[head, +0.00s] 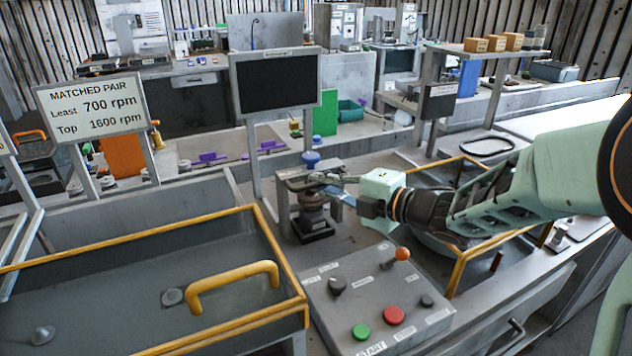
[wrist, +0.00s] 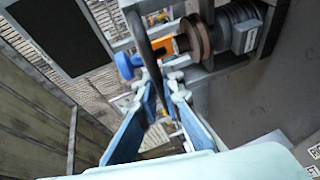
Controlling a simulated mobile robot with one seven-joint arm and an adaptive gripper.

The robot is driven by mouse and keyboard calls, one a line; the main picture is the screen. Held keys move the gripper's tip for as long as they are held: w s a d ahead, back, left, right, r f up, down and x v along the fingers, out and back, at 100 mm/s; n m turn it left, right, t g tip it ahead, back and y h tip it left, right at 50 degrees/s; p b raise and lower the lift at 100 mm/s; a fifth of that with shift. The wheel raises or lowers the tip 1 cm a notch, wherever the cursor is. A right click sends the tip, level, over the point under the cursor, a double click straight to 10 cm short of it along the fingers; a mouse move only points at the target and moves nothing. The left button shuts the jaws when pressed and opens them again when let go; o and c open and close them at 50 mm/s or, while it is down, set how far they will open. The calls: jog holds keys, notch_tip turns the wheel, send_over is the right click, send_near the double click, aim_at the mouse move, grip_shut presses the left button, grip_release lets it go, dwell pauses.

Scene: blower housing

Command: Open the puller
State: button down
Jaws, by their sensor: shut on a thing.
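The frame I take to be the puller (head: 286,190) is a grey bracket with a blue knob (head: 311,158) on top. It stands on the bench over a dark stacked part (head: 312,214). In the wrist view the blue knob (wrist: 127,66) shows beside an orange piece (wrist: 164,48). My gripper (head: 326,180) reaches in from the right, at the bracket just below the knob. In the wrist view my gripper (wrist: 162,82) has its blue fingers close around a long dark bar (wrist: 143,40), shut on it. The exact contact is partly hidden.
A control box (head: 375,300) with buttons and an orange-tipped lever stands in front. A yellow-railed guard (head: 150,340) fills the left front. Another yellow-framed bay (head: 455,283) lies under my arm. A dark monitor (head: 276,83) rises behind the bracket.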

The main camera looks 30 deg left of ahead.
jog(key=shift+d+f, duration=0.1)
jog(key=shift+f, duration=0.05)
jog(key=c, duration=2.5)
grip_release()
jog(key=shift+c, duration=0.2)
jog(key=o, duration=0.5)
jog(key=shift+s+d, duration=0.1)
jog(key=v, duration=1.2)
